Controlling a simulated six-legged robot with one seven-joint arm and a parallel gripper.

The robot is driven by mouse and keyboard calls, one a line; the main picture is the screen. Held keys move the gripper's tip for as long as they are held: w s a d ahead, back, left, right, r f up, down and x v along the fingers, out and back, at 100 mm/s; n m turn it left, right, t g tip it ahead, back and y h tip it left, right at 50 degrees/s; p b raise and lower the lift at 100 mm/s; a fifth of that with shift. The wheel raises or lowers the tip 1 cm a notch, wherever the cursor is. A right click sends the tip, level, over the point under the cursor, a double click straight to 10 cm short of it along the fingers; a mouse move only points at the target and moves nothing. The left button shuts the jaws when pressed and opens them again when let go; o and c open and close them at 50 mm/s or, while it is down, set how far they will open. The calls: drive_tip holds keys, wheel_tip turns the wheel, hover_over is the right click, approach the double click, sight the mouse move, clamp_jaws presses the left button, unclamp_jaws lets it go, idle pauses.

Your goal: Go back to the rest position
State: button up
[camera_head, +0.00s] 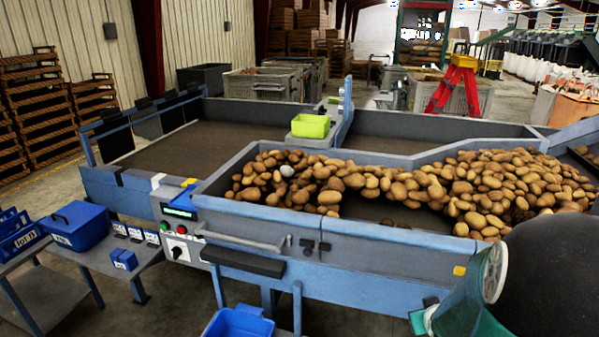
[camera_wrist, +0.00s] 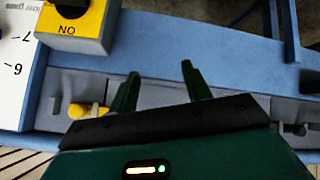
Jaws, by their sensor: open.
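In the wrist view my gripper (camera_wrist: 158,74) has its two dark green fingers spread apart, with nothing between them. Behind the fingertips is a blue metal frame (camera_wrist: 165,35) with a grey recessed strip. A small yellow knob (camera_wrist: 76,111) sits just left of the left finger. A yellow box with black letters (camera_wrist: 75,22) and a white numbered plate (camera_wrist: 18,50) are at the upper left. In the head view, my dark and green arm parts fill the lower right corner, and the fingers cannot be made out there.
The blue-grey grader (camera_head: 385,245) spans the head view, with a heap of potatoes (camera_head: 400,188) on it. A green tray (camera_head: 310,126) stands on its middle. A side table with blue boxes (camera_head: 75,226) is at left. A blue bin (camera_head: 238,322) is in front. A red stepladder (camera_head: 458,85) stands behind.

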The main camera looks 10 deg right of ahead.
drive_tip(key=w+a+r, duration=0.1)
drive_tip(key=a+r, duration=0.7)
drive_tip(key=r, duration=0.1)
drive_tip(key=s+a+r+y, duration=0.1)
drive_tip(key=s+a+r, duration=0.2)
drive_tip(key=a, duration=0.3)
drive_tip(key=s+a+r+n+g+y, duration=0.1)
drive_tip(key=s+a+r+y, duration=0.1)
drive_tip(key=s+a+r, duration=0.2)
drive_tip(key=s+a+r+g+y, duration=0.1)
drive_tip(key=s+a+r, duration=0.3)
drive_tip(key=a, duration=0.6)
drive_tip(key=shift+s+a+r+n+y, duration=0.15)
drive_tip(key=shift+s+a+n+y, duration=0.2)
drive_tip(key=shift+s, duration=0.3)
drive_tip(key=shift+d, duration=0.15)
drive_tip(key=shift+c, duration=1.4)
drive_tip(key=shift+d, duration=0.2)
